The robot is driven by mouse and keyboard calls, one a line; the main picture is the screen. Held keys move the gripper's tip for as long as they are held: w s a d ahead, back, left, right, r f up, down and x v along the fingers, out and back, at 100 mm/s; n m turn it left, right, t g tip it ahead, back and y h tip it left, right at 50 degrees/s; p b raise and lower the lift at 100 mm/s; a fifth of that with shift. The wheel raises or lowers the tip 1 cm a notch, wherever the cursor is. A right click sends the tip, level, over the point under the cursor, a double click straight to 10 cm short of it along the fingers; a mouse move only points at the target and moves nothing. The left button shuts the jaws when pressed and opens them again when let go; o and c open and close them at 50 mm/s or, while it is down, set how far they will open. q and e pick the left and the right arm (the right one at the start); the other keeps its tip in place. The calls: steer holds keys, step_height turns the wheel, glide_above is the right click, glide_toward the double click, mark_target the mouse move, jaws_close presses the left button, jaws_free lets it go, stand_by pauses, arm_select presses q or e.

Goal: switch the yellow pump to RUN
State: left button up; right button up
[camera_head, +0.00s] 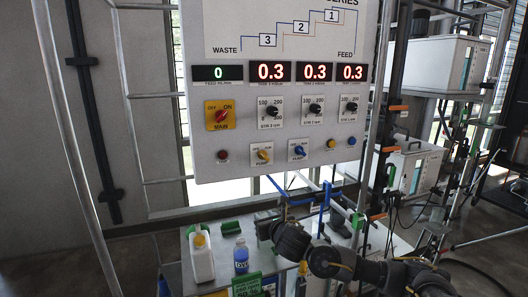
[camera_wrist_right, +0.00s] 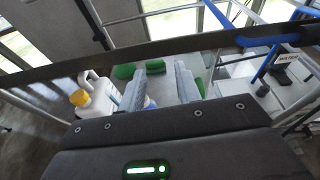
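The yellow pump knob (camera_head: 263,154) sits on a small white plate low on the control panel (camera_head: 345,185). Its pointer is too small to read surely. A blue knob (camera_head: 299,150) is on a similar plate to its right. My right gripper (camera_head: 268,218) is below the panel, over the bench, apart from the knob. In the right wrist view its two grey fingers (camera_wrist_right: 160,85) stand apart with nothing between them. The pump knob is not in that view. My left gripper is in neither view.
A red-on-yellow main switch (camera_head: 221,116) and several black dials are higher on the panel. A dark bar (camera_wrist_right: 150,46) crosses the wrist view beyond the fingers.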

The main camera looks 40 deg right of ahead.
mark_target(265, 158)
step_height(265, 158, up, 17)
steer(key=s+d+n+t+h, duration=0.1)
steer(key=s+d+n+t, duration=0.15)
steer(key=n, duration=0.55)
steer(key=p+x, duration=0.2)
steer(key=x, duration=0.1)
steer(key=p+x, duration=0.2)
steer(key=x, duration=0.1)
steer(key=p+x, duration=0.2)
steer(key=x, duration=0.1)
steer(key=shift+w+r+p, duration=0.1)
steer(key=shift+r+p, duration=0.15)
steer(key=shift+p, duration=0.05)
steer(key=shift+w+d+f, duration=0.1)
steer(key=shift+w+f, duration=0.15)
steer(key=shift+w+d+b, duration=0.1)
steer(key=shift+w+b, duration=0.1)
steer(key=shift+b, duration=0.3)
steer(key=shift+w, duration=0.1)
jaws_close()
